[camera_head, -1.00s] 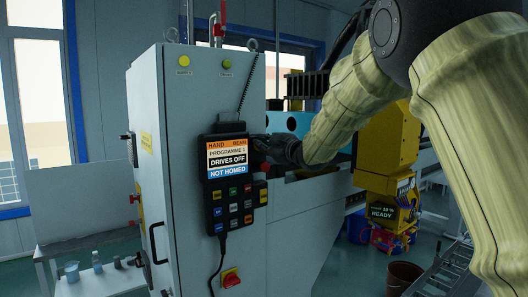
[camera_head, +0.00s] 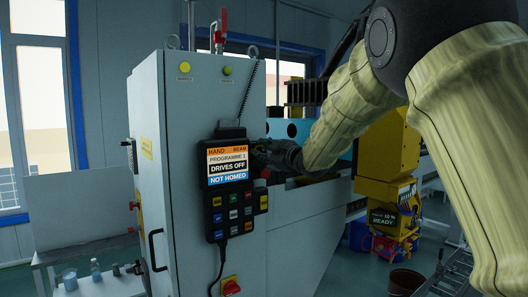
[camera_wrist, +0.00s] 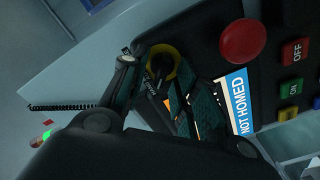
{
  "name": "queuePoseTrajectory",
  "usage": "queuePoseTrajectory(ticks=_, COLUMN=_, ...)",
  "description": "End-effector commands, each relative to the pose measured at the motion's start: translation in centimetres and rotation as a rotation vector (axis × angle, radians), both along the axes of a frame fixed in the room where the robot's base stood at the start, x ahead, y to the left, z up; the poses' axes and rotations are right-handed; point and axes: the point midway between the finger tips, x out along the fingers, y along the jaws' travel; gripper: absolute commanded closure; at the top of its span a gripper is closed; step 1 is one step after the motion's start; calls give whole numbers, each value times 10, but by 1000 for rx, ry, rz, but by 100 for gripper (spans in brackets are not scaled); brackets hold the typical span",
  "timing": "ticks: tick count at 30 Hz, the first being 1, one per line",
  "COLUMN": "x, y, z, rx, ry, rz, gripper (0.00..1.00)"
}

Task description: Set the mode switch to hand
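The black control pendant (camera_head: 207,200) hangs on the grey cabinet's front. Its screen (camera_head: 228,165) reads HAND, BEAM, PROGRAMME 1, DRIVES OFF, NOT HOMED. In the wrist view a dark knob with a yellow ring (camera_wrist: 173,53), which looks like the mode switch, sits at the pendant's corner beside the red push button (camera_wrist: 243,41). My gripper (camera_wrist: 150,75) is right at this knob, with its two fingers apart and overlapping it in view. Whether they touch or grip it is unclear. In the head view my gripper (camera_head: 261,150) is at the pendant's upper right, its fingertips hard to make out.
The grey cabinet (camera_head: 185,120) carries a yellow and a green lamp on top and a red rotary switch (camera_head: 231,286) low down. A coiled cord runs above the pendant. A yellow machine (camera_head: 385,150) stands behind my arm. A bench with small containers is at left.

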Motion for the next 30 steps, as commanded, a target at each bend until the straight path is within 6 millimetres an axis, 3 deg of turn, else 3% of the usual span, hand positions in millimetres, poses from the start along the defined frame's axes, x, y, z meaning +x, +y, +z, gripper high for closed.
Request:
queuePoseTrajectory(ticks=8, x=-9, y=-7, z=0, rx=0, ry=1, rz=-1, gripper=70)
queuePoseTrajectory(ticks=22, x=-74, y=-55, z=0, rx=2, ry=1, rz=-1, gripper=70)
queuePoseTrajectory(ticks=30, x=-94, y=-69, z=0, rx=1, ry=0, rz=1, gripper=70)
